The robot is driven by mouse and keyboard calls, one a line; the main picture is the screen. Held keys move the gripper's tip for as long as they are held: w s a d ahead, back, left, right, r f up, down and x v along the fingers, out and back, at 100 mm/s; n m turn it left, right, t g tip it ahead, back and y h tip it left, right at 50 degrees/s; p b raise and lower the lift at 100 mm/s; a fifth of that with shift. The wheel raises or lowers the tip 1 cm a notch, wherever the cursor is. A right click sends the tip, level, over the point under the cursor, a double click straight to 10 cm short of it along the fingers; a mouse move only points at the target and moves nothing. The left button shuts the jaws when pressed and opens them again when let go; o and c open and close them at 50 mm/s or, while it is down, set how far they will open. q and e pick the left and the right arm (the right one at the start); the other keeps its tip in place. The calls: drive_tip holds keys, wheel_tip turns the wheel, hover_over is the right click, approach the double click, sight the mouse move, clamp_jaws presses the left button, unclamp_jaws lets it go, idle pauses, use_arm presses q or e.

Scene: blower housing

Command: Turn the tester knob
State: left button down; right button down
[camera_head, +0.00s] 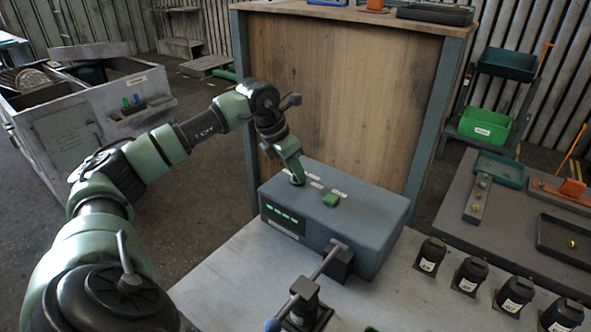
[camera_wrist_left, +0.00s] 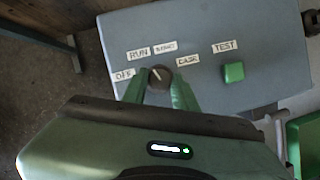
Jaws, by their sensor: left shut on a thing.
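The tester (camera_head: 335,225) is a blue-grey box at the table's back edge, with green lights on its front. Its dark round knob (camera_wrist_left: 159,77) sits on the top face among labels OFF, RUN, a blurred one and one that seems to read CASE. The white mark on the knob points up and left, roughly toward RUN. My left gripper (camera_head: 297,177) reaches down onto the tester's top; in the left wrist view its green fingers (camera_wrist_left: 159,87) are on both sides of the knob, shut on it. The fingers mostly hide the knob in the head view. My right gripper is not in view.
A green button (camera_head: 331,200) sits beside the knob, near the TEST label (camera_wrist_left: 225,47). A clamp-like fixture (camera_head: 303,290) with a lever stands before the tester. Several black cylinders (camera_head: 470,274) line the table's right. A wooden panel (camera_head: 340,90) stands behind.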

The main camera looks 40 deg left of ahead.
use_arm(q)
drive_tip(key=shift+r, duration=0.15)
drive_tip(key=c, duration=1.1)
unclamp_jaws()
drive_tip(key=b+v, duration=0.1)
drive_tip(key=v, duration=0.6)
drive_tip(key=shift+s+a+r, duration=0.1)
drive_tip(key=shift+r, duration=0.2)
